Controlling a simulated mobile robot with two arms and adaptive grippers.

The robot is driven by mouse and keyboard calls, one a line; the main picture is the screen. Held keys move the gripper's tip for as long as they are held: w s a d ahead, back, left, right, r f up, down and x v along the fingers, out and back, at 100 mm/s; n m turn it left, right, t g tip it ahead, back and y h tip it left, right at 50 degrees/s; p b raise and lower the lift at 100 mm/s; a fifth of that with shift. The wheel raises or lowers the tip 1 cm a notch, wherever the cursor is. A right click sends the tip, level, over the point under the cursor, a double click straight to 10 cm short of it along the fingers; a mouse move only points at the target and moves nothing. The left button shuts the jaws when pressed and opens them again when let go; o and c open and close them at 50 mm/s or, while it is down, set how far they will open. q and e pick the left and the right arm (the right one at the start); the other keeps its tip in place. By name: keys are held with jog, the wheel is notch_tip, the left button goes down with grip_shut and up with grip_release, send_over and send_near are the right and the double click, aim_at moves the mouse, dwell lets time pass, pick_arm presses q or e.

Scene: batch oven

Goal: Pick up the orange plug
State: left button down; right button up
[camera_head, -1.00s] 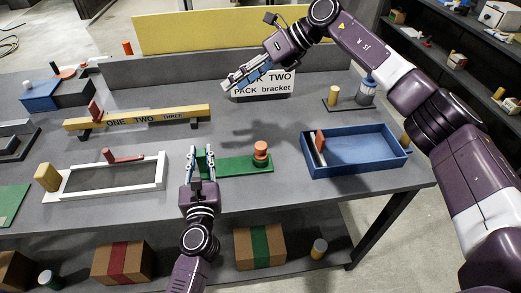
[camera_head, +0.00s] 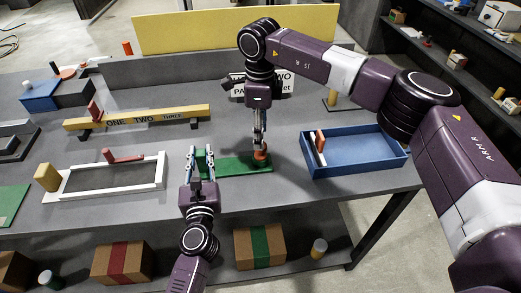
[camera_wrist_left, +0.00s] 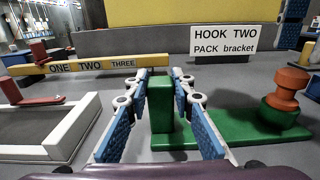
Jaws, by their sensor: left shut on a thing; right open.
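The orange plug (camera_head: 261,156) stands upright at the right end of the green bracket (camera_head: 236,167). In the left wrist view the plug (camera_wrist_left: 290,82) has a wide top and a narrow neck, and sits in a green round socket (camera_wrist_left: 279,114). My left gripper (camera_head: 203,164) is shut on the bracket's green upright block (camera_wrist_left: 160,103), at the bracket's left end. My right gripper (camera_head: 260,142) is open and points down just above the plug. In the left wrist view its blue-padded fingers show at the top right, apart from the plug.
A blue tray (camera_head: 355,170) with upright pieces at its left lies to the right. A white frame (camera_head: 112,191) lies to the left, and a yellow beam (camera_head: 137,118) stands behind it. A sign (camera_wrist_left: 222,40) stands behind the bracket, partly hidden by my right arm in the head view.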

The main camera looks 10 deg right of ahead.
pick_arm(q)
jog(key=shift+f, duration=0.2)
pick_arm(e)
notch_tip(320, 180, down, 5)
jog(key=shift+d+f, duration=0.1)
jog(key=shift+d, duration=0.05)
jog(key=shift+c, duration=0.4)
jog(key=c, duration=0.9)
pick_arm(q)
jog(key=c, duration=1.8)
grip_release()
jog(key=shift+o, duration=1.1)
jog(key=shift+r, duration=0.1)
pick_arm(e)
notch_tip(320, 180, up, 15)
jog(key=shift+w, duration=0.1)
jog(key=shift+c, duration=0.2)
